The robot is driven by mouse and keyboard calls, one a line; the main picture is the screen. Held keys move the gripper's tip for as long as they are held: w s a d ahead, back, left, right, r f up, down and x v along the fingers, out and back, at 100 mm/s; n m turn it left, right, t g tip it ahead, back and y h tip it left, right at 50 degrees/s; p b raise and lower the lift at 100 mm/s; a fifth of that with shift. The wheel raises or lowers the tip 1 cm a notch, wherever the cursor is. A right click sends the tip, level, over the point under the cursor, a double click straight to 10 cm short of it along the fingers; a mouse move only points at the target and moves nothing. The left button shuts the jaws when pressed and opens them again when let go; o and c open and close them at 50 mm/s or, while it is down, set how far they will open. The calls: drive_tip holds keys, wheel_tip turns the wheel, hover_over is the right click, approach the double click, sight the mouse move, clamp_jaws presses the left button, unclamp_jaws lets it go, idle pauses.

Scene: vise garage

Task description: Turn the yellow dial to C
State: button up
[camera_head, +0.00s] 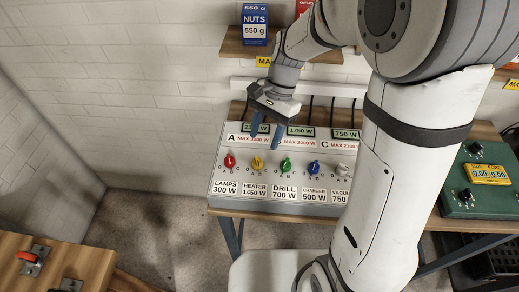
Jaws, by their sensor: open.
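The yellow dial (257,163) sits on the front of a grey control panel (216,196), above the label "HEATER 1450 W". The letters around it are too small to read, and I cannot tell where it points. My gripper (266,139) is open, with its two blue fingers spread and pointing down. It is above the dial in the picture, in front of the panel's upper part, and visibly apart from the dial. Its fingers partly cover the displays and the B marking.
A red dial (230,161) is left of the yellow one; a green dial (285,166), blue dial (314,168) and white dial (343,170) are to the right. A shelf (232,48) with a blue NUTS box (257,24) is above. A green device (476,200) stands right.

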sight(259, 159)
drive_tip(key=x, duration=0.7)
drive_tip(key=shift+s+d, duration=0.1)
drive_tip(key=shift+c, duration=0.2)
drive_tip(key=c, duration=0.9)
